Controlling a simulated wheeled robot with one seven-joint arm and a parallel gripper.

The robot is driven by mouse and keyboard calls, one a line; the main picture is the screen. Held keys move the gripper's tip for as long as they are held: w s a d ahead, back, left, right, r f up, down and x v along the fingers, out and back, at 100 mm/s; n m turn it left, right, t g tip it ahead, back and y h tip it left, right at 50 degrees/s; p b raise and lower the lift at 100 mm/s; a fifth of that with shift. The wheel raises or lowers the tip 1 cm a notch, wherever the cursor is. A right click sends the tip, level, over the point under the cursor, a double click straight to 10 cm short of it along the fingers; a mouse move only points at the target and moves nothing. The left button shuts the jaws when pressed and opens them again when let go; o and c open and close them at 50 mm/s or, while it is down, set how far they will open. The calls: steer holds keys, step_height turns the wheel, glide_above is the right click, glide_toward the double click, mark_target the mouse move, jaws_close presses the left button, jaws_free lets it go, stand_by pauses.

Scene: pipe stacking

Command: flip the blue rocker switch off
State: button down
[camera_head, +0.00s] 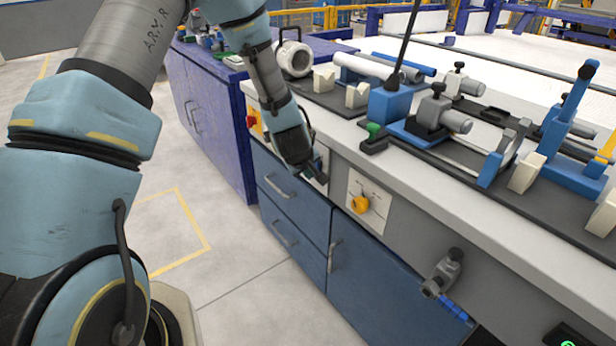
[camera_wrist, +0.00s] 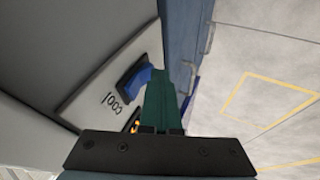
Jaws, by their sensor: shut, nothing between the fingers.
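The blue rocker switch (camera_wrist: 134,82) sits on a light panel plate (camera_wrist: 88,92) in the wrist view, with dark marks printed beside it. My gripper (camera_wrist: 158,76) is shut and empty. Its dark green fingers reach up to the right end of the switch and overlap its edge in the picture; I cannot tell whether they touch it. In the head view my gripper (camera_head: 320,178) is at the bench front, before the left panel plate (camera_head: 322,158), and hides the switch there.
A yellow rotary knob (camera_head: 360,205) on another plate is just right of my gripper. A red button (camera_head: 251,121) is to the left. Blue drawers with handles (camera_head: 278,188) lie below. Pipe fixtures and a blue block (camera_head: 389,105) stand on the bench top. The floor in front is clear.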

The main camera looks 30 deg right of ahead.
steer(key=shift+d+f+h+b, duration=0.1)
steer(key=shift+d+h+b, duration=0.05)
steer(key=shift+h+b, duration=0.2)
